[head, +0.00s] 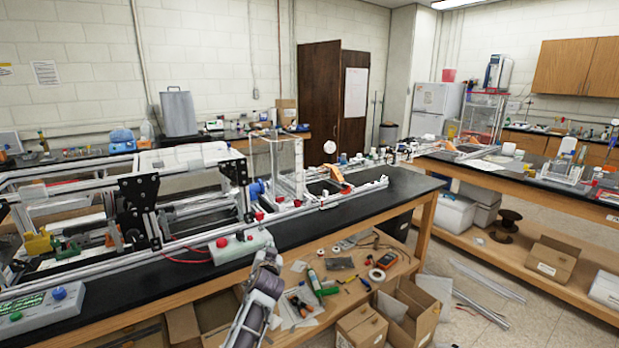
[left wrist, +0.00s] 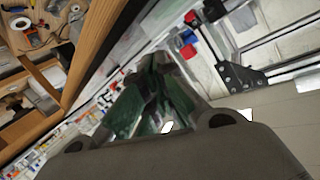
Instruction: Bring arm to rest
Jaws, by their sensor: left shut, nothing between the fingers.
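My left arm (head: 259,305) rises from the bottom of the head view. Its gripper (head: 268,254) is in front of the black bench's near edge, beside the control box with the red button. In the left wrist view the gripper (left wrist: 160,62) shows from behind, its fingers together with nothing held between them. My right gripper is in neither view.
The extrusion frame (head: 130,205) stands on the black bench (head: 405,187). The control box (head: 238,245) sits at the bench's near edge. A wooden lower shelf (head: 345,262) holds tools and a multimeter (head: 386,260). Cardboard boxes (head: 361,328) stand below. Open floor (head: 540,325) lies at right.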

